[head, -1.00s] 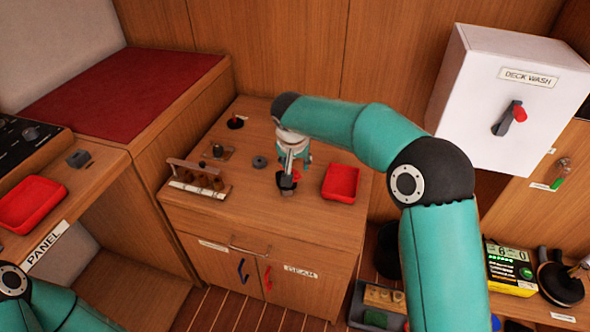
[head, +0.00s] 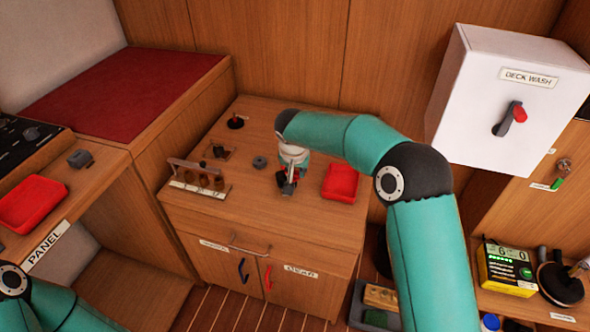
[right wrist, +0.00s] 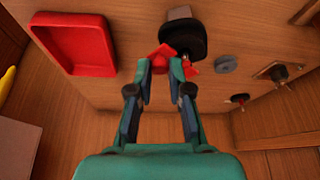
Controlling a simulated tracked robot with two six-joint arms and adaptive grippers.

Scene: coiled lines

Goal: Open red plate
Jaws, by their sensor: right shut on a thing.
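My right gripper (right wrist: 163,68) is shut on a red piece (right wrist: 163,56) with pointed edges, just above the wooden cabinet top. A rounded black part (right wrist: 183,40) sits right behind it, with a grey block beyond; I cannot tell whether they are one thing. In the head view my right gripper (head: 288,184) hides most of it. A small red and black round fitting (head: 237,122) is at the back left of the cabinet top and also shows in the right wrist view (right wrist: 239,98). I cannot tell which is the red plate. My left gripper is out of view.
A red tray (head: 341,183) stands right of my right gripper. A white DECK WASH box (head: 510,95) is at the right.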

